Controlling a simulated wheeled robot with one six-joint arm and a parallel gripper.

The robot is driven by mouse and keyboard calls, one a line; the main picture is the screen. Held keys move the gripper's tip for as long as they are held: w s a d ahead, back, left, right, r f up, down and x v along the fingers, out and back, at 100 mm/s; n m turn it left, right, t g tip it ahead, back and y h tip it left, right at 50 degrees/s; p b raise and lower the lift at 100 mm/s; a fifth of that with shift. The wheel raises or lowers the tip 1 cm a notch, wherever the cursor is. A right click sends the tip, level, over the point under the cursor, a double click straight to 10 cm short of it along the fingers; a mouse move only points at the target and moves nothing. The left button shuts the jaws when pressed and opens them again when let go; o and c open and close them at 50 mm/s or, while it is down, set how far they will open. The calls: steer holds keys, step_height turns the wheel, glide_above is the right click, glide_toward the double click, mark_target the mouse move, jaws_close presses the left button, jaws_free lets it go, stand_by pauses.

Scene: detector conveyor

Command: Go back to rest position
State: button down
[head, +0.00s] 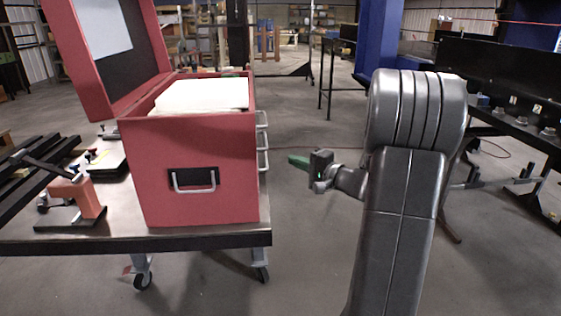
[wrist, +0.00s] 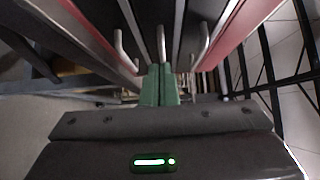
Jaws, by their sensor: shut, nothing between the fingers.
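My gripper (head: 298,161) is in the middle of the head view, to the right of the red box and in the open air over the floor. Its green fingers point left, towards the box's right side. In the wrist view, the green fingers (wrist: 159,86) are pressed together with nothing between them. Beyond them, metal handles (wrist: 161,45) show on the red box. The fingertips look apart from the handles in the head view.
A red box (head: 205,135) with a raised lid (head: 82,75) and white contents stands on a wheeled metal table (head: 190,240). An orange clamp-like fixture (head: 80,192) is left of it. A dark bench (head: 520,130) runs along the right.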

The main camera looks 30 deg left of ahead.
steer(key=shift+v, duration=1.65)
steer(key=shift+w, duration=0.15)
steer(key=p, duration=0.2)
glide_toward(259, 150)
steer(key=w+a, duration=0.3)
steer(key=a, duration=0.1)
steer(key=s+a+p, duration=0.1)
steer(key=shift+s+a, duration=0.3)
steer(key=shift+s+a+f, duration=0.2)
steer(key=shift+a, duration=0.2)
